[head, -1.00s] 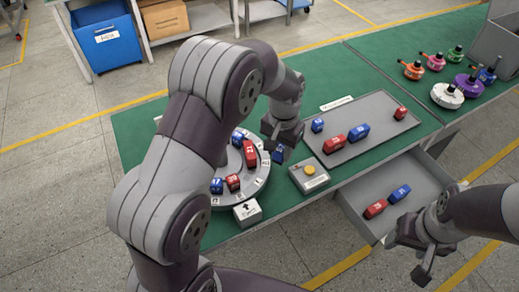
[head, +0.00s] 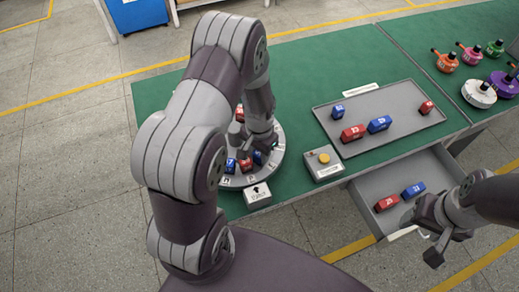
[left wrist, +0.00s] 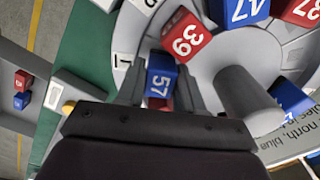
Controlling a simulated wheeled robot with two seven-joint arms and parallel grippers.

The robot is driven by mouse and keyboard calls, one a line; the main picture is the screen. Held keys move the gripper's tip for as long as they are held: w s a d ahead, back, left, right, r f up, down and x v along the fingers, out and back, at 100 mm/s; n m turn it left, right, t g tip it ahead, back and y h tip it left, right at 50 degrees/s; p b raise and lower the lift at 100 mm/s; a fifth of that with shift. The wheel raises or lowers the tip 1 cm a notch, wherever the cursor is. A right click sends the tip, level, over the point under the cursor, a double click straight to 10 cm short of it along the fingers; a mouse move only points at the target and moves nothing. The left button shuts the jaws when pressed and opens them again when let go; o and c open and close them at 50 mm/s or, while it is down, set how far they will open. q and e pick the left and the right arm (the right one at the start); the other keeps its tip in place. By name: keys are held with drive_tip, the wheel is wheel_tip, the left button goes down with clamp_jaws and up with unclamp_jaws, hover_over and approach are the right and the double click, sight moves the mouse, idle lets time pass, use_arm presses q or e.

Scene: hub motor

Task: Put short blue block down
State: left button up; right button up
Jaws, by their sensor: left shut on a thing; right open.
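The short blue block, marked 57 (left wrist: 160,76), is between the fingers of my left gripper (left wrist: 160,92), which is shut on it. The block is over or on the grey round dial (left wrist: 128,45); I cannot tell whether it touches the surface. A red block marked 39 (left wrist: 184,36) is right beside it. In the head view my left gripper (head: 258,145) is low at the dial (head: 273,165), partly covered by my arm. My right gripper (head: 440,243) is open and empty by the drawer.
The dial also carries a blue block 47 (left wrist: 240,8), another blue block (left wrist: 291,98) and a grey post (left wrist: 247,100). A button box (head: 323,163) stands right of the dial. A grey tray (head: 400,90) and an open drawer (head: 375,220) hold blocks.

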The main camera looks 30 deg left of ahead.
use_arm(q)
drive_tip(key=shift+w+f, duration=0.15)
drive_tip(key=o, duration=1.1)
drive_tip(key=shift+o, duration=0.2)
wheel_tip(320, 180, up, 12)
drive_tip(key=b, duration=0.1)
drive_tip(key=s+d+r+n+t, duration=0.1)
drive_tip(key=s+d+r+n, duration=0.1)
drive_tip(key=s+d, duration=0.3)
drive_tip(key=s+r, duration=0.1)
drive_tip(key=s, duration=0.3)
drive_tip(key=shift+d, duration=0.2)
drive_tip(key=shift+r, duration=0.1)
